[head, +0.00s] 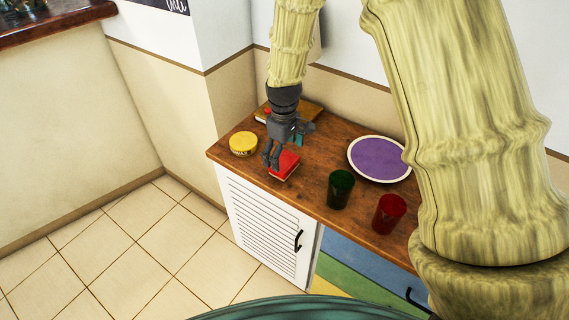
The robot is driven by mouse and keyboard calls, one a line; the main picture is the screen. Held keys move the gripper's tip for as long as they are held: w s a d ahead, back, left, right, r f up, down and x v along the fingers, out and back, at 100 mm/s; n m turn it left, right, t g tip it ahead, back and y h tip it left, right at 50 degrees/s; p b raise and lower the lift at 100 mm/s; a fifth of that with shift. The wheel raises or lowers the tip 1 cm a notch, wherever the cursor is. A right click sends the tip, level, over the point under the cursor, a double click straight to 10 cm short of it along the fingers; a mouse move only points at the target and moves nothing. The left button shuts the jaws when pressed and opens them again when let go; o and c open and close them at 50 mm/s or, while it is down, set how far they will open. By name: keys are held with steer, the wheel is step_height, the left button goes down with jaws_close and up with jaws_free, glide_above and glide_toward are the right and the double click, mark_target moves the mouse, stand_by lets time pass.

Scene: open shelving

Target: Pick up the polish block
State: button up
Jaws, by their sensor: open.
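My gripper (283,150) is open and points down over the left part of the wooden counter. Just below it lies a flat red block-like thing (286,166) with a pale edge. The fingers appear close to it, but I cannot tell whether they touch it. A round yellow tin-like thing (243,144) with a dark mark on its side stands to the left, apart from the gripper. A small teal thing (298,139) shows behind the gripper, partly hidden. No label is readable, so I cannot tell for sure which of these is the polish block.
The wooden counter (322,140) stands against the wall. A book-like thing (305,110) lies behind the gripper. To the right are a purple plate with a white rim (380,159), a green cup (340,189) and a red cup (388,213). The tiled floor at left is clear.

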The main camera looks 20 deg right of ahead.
mark_target(284, 160)
step_height(284, 160, down, 2)
steer(key=shift+d+f+p, duration=0.1)
steer(key=shift+f+p, duration=0.1)
steer(key=shift+p, duration=0.1)
steer(key=shift+f, duration=0.75)
steer(key=c, duration=1.1)
steer(key=shift+r+b, duration=0.85)
steer(key=shift+r, duration=4.15)
